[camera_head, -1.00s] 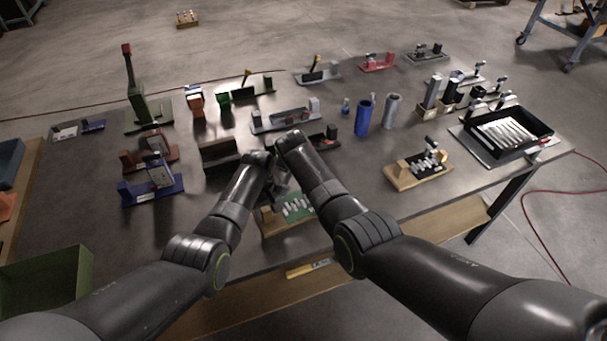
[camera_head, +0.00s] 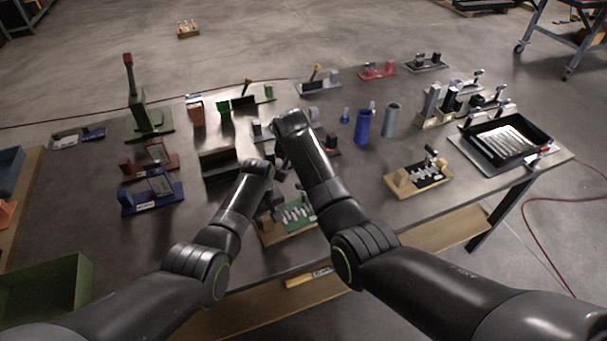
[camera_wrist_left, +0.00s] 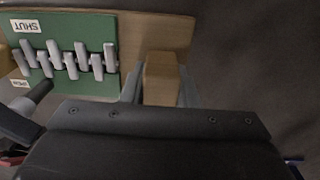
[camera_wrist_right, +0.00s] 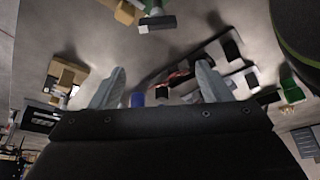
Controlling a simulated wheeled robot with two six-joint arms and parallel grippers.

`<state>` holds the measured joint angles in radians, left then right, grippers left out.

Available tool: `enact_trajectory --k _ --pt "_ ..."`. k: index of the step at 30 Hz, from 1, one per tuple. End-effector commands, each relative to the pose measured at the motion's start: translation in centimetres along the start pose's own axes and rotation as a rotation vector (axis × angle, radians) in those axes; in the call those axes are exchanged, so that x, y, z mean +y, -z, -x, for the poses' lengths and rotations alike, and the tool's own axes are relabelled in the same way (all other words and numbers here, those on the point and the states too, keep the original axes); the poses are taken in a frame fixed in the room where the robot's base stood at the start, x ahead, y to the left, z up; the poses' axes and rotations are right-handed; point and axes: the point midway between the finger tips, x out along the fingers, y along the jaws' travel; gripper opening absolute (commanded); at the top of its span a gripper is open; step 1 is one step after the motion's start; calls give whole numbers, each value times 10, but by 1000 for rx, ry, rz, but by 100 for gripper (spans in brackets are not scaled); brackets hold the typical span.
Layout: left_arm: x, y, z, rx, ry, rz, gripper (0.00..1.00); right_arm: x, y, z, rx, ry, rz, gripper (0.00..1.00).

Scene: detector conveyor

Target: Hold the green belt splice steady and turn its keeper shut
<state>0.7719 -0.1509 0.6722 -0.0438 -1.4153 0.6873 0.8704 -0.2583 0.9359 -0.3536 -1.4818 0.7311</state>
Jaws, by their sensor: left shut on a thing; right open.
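The green belt splice (camera_head: 299,222) lies on a wooden base near the table's front edge, partly hidden by my arms. In the left wrist view its green plate (camera_wrist_left: 109,84) carries a row of interlaced silver hinge fingers, a SHUT label and an OPEN label. A dark lever-like part (camera_wrist_left: 36,98), perhaps the keeper, sits beside the OPEN label. My left gripper (camera_wrist_left: 161,72) is shut on the wooden block (camera_wrist_left: 162,80) at the end of that base. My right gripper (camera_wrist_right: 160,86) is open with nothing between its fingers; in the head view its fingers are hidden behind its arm.
A similar splice on a wooden base (camera_head: 432,184) stands to the right. Blue (camera_head: 362,126) and grey (camera_head: 391,121) cylinders stand behind. A black tray (camera_head: 541,143) is at the far right, and a blue fixture (camera_head: 152,196) at the left.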

Motion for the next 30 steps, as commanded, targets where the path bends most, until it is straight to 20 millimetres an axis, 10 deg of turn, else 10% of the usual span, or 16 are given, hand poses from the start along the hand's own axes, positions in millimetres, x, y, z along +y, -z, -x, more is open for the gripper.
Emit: enact_trajectory --k 13,17,23,30 --pt "0 0 0 0 0 -1 0 0 7 17 0 0 1 71" --pt "0 0 0 0 0 -1 0 0 7 15 -4 4 8 56" --pt "0 0 0 0 0 0 0 7 -2 -3 -70 72 125 32" --pt "0 0 0 0 0 0 0 21 -20 -34 -168 290 401 32"
